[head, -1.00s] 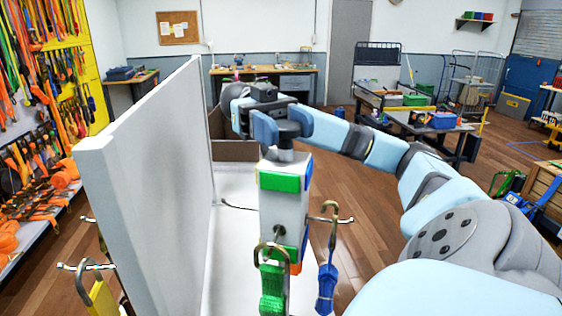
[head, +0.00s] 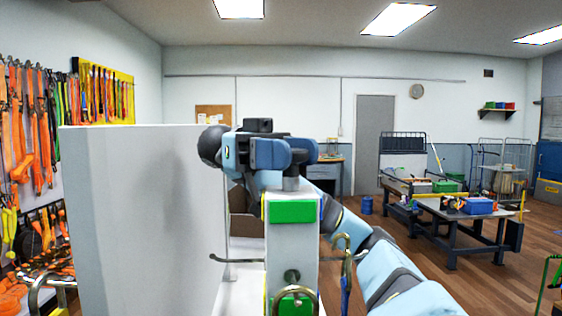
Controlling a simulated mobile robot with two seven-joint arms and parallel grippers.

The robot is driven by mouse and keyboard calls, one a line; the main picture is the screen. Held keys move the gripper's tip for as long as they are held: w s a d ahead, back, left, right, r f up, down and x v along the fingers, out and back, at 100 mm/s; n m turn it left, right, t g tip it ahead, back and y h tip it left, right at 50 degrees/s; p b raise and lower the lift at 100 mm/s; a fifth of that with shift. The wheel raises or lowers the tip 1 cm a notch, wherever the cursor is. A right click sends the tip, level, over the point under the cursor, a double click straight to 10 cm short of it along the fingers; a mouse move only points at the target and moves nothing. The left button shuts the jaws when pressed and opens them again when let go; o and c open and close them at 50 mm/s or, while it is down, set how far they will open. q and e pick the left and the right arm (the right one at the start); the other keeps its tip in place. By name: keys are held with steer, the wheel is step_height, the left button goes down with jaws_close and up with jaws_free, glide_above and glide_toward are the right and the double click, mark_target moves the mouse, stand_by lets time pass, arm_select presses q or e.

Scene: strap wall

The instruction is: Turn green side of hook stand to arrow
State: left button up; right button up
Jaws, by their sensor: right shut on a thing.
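The hook stand (head: 292,255) is a pale grey upright post in the middle of the head view. Its green panel (head: 292,211) faces me, with a thin yellow strip at the left edge and a little blue at the right. Hooks stick out left, right and toward me. A metal ring shows at the bottom, and a blue strap hangs at the right hook. My right gripper (head: 291,184) points down and is shut on the top of the stand. Its fingertips are mostly hidden. The stand's lower part is cut off. No arrow shows. My left gripper is out of view.
A tall white partition (head: 145,220) stands close on the left of the stand. Straps hang on the wall (head: 35,140) at far left. A worktable with bins (head: 465,212) stands at the back right, with open wooden floor before it.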

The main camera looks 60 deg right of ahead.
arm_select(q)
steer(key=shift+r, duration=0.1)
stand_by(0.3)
arm_select(e)
steer(key=o, duration=1.2)
steer(key=shift+o, duration=0.2)
steer(key=shift+r, duration=0.1)
step_height(320, 180, up, 7)
steer(key=p, duration=0.7)
steer(key=shift+r+p, duration=0.15)
steer(key=shift+p, duration=0.15)
arm_select(q)
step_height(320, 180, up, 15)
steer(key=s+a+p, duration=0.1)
steer(key=p, duration=1.1)
arm_select(e)
step_height(320, 180, up, 12)
steer(key=shift+r, duration=0.25)
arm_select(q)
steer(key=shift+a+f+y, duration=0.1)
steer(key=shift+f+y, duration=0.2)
